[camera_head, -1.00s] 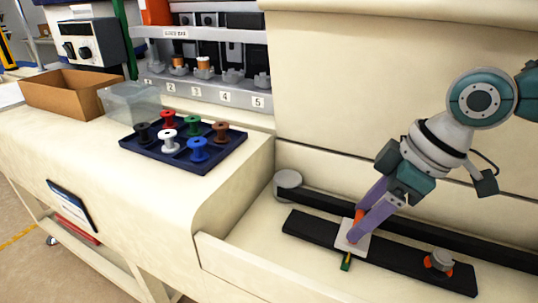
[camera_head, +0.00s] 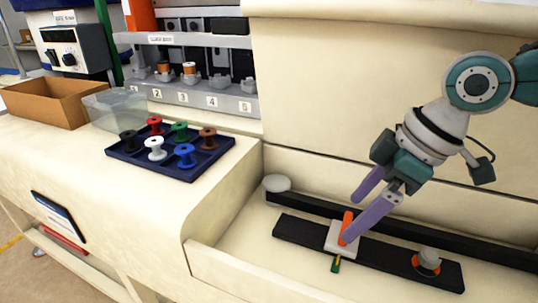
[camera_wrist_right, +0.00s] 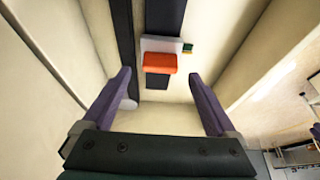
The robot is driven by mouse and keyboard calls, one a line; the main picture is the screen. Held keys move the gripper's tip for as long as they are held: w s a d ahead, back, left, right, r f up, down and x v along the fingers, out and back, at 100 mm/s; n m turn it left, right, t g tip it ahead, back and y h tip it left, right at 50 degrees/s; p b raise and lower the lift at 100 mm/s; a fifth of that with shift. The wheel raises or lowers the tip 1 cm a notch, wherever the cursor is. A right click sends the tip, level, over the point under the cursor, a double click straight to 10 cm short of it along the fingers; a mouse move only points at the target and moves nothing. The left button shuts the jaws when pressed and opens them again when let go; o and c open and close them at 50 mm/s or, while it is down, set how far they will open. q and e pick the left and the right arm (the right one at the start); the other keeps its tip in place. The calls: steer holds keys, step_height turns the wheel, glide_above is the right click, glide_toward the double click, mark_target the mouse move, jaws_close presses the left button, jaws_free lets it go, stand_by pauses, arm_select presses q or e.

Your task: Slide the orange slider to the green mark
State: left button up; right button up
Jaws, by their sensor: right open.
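The orange slider (camera_head: 346,228) stands as an upright orange tab on a white plate (camera_head: 338,243) on the black rail (camera_head: 299,231). In the right wrist view the orange tab (camera_wrist_right: 160,63) lies ahead of the fingers, roughly centred between them. The green mark (camera_head: 336,264) is at the near edge of the rail, beside the white plate; it also shows at the plate's right edge in the right wrist view (camera_wrist_right: 187,49). My right gripper (camera_head: 351,219) is open and empty, its fingers (camera_wrist_right: 160,75) apart from the tab. My left gripper is not in view.
A grey knob with an orange ring (camera_head: 427,260) sits toward the rail's right end. A round light-grey disc (camera_head: 277,184) is at the left. A low cream wall (camera_head: 225,266) runs along the front. A dark tray (camera_head: 205,165) with several spools stands on the left counter.

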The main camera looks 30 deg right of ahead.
steer(key=v, duration=0.7)
steer(key=shift+r+p, duration=0.35)
steer(key=shift+s, duration=0.15)
